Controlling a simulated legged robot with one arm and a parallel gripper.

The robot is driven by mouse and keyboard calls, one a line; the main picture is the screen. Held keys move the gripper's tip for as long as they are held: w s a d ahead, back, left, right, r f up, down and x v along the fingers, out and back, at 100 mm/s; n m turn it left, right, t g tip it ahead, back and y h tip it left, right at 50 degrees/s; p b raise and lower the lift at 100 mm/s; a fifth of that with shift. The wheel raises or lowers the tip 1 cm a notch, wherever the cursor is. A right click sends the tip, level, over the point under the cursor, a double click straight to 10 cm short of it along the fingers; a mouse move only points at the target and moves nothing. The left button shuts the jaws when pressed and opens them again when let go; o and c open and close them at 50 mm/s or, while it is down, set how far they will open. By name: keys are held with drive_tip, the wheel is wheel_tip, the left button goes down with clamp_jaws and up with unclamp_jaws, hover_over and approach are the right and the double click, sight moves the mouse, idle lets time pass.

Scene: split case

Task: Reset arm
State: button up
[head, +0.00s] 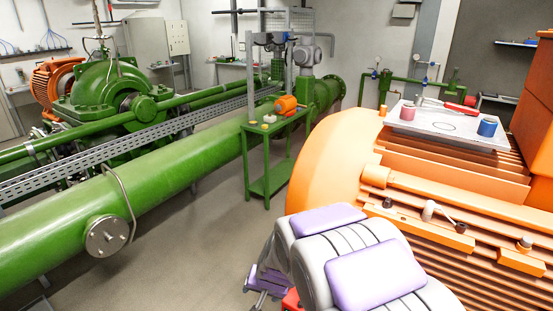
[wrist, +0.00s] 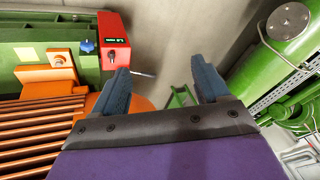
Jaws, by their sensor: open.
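My gripper (wrist: 160,66) shows in the wrist view with its two blue fingers apart. No object is held between them; grey floor shows beyond the gap. Its purple and dark grey body fills the bottom of that view. In the head view, grey and purple parts of my arm are folded at the bottom centre, beside the large orange machine (head: 325,165). I cannot make out the fingers in the head view.
A white tray (head: 407,124) with a blue spool (head: 487,127) lies on the orange machine. A green cart (head: 267,184) stands ahead. A green pipe (head: 160,190) runs along the left. A red switch box (wrist: 113,30) is left of my fingers. Floor (head: 205,240) is clear between.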

drive_tip(key=s+d+r+g+h, duration=0.1)
drive_tip(key=s+d+r, duration=0.3)
drive_tip(key=s, duration=0.7)
drive_tip(key=s+d+r+n+g, duration=0.1)
drive_tip(key=s+d+r+g, duration=0.2)
drive_tip(key=s+d, duration=0.5)
drive_tip(key=s+d+r+n+g+h, duration=0.1)
drive_tip(key=s+d+r, duration=0.3)
drive_tip(key=s, duration=1)
drive_tip(key=shift+d+r+g+h, duration=0.3)
drive_tip(key=shift+d+r+g, duration=0.1)
drive_tip(key=shift+d, duration=0.6)
drive_tip(key=shift+c, duration=0.2)
